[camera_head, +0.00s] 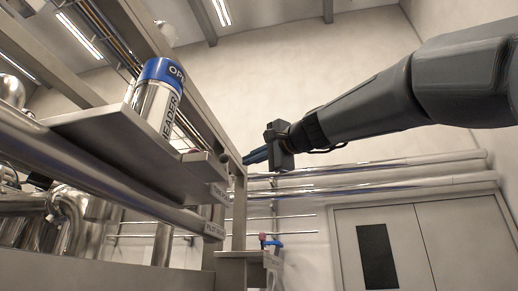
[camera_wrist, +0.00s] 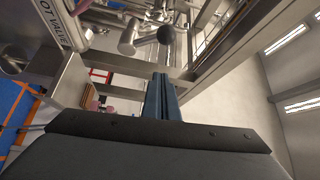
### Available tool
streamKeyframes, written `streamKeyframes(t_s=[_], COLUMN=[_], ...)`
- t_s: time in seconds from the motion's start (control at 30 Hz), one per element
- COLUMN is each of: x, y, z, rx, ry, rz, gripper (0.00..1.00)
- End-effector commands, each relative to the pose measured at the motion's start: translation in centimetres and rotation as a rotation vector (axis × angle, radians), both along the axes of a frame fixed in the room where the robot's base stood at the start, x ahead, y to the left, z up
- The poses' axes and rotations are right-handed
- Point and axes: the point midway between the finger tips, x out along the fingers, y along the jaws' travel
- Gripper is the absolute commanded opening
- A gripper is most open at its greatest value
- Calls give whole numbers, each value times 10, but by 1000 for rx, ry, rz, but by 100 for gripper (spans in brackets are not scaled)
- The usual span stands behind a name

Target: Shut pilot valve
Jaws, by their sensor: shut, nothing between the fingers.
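A label plate ending in "OT VALVE" (camera_wrist: 57,22) shows at the upper left of the wrist view. My gripper (camera_head: 249,157) is in the air beside the steel frame's right post. Its blue fingers (camera_wrist: 162,95) are together and empty, apparently apart from the fittings.
A blue-topped cylinder marked "HEADER" (camera_head: 160,97) stands on a steel shelf (camera_head: 105,140). Lower down is a small bracket with a blue and red fitting (camera_head: 270,243). Pipes (camera_head: 370,170) run along the wall above the grey doors (camera_head: 395,248). Open space lies right of the frame.

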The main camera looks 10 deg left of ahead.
Motion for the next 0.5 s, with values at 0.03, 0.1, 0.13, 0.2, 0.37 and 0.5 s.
streamKeyframes(t_s=[0.03,0.1,0.13,0.2,0.37,0.5], x=[5,12,15,21,5,-6], y=[7,15,18,25,32,37], z=[3,3,3,4,2,0], rx=[-1,-2,-2,-2,-1,-1], ry=[1,1,1,0,-2,-1], rz=[1,2,2,1,1,1], gripper=[0,0,0,0,0,0])
